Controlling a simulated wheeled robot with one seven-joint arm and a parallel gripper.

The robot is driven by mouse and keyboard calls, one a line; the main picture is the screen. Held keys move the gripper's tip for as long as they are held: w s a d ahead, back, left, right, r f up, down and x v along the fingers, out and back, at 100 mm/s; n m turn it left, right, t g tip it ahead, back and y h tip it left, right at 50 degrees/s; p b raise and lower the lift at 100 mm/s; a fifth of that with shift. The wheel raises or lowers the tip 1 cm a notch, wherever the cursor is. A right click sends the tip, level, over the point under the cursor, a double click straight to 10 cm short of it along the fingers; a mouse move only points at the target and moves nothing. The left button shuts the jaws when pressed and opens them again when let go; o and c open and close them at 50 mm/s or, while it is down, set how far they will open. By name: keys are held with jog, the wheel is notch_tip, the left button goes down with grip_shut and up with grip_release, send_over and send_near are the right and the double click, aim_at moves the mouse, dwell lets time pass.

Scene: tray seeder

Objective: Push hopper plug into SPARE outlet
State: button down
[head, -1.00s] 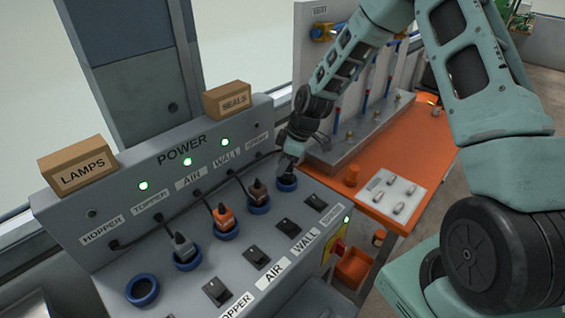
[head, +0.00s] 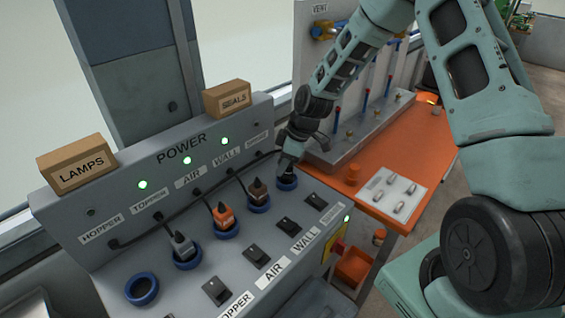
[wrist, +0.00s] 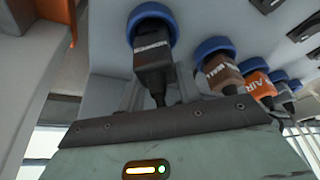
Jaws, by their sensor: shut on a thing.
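My gripper (head: 290,165) is at the SPARE outlet, the blue ring (head: 288,184) at the far right end of the outlet row. It is shut on the black hopper plug, which shows in the wrist view (wrist: 152,62) with a pale label on its body. The plug's front end lies within the blue ring in the wrist view (wrist: 172,22); how deep it sits I cannot tell. The fingers hide most of the plug in the head view. The HOPPER outlet (head: 142,301) at near left is an empty blue ring.
Grey, orange and brown plugs (head: 182,246) (head: 223,214) (head: 258,190) sit in the outlets between. A black cable crosses the panel (head: 110,215). Switches (head: 255,256) line the front. LAMPS and SEALS boxes (head: 80,163) (head: 229,99) stand on top. An orange bench (head: 400,140) is to the right.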

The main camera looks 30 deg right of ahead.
jog(key=shift+f, duration=0.4)
jog(key=c, duration=0.9)
grip_release()
jog(key=shift+r, duration=0.1)
jog(key=b+v, duration=0.2)
jog(key=v, duration=1.5)
jog(key=shift+s+d+r+b, duration=0.1)
jog(key=shift+b, duration=0.3)
jog(key=s+a+m+g+h, duration=0.1)
jog(key=s+a+g+h, duration=0.1)
jog(key=s+a, duration=1.3)
jog(key=s+a+m, duration=0.1)
jog(key=s+a, duration=0.1)
jog(key=s, duration=0.3)
jog(key=s+a, duration=0.2)
jog(key=s, duration=0.3)
jog(key=s+a+m+h, duration=0.1)
jog(key=s+a, duration=0.1)
jog(key=s, duration=0.3)
jog(key=shift+a+m, duration=0.3)
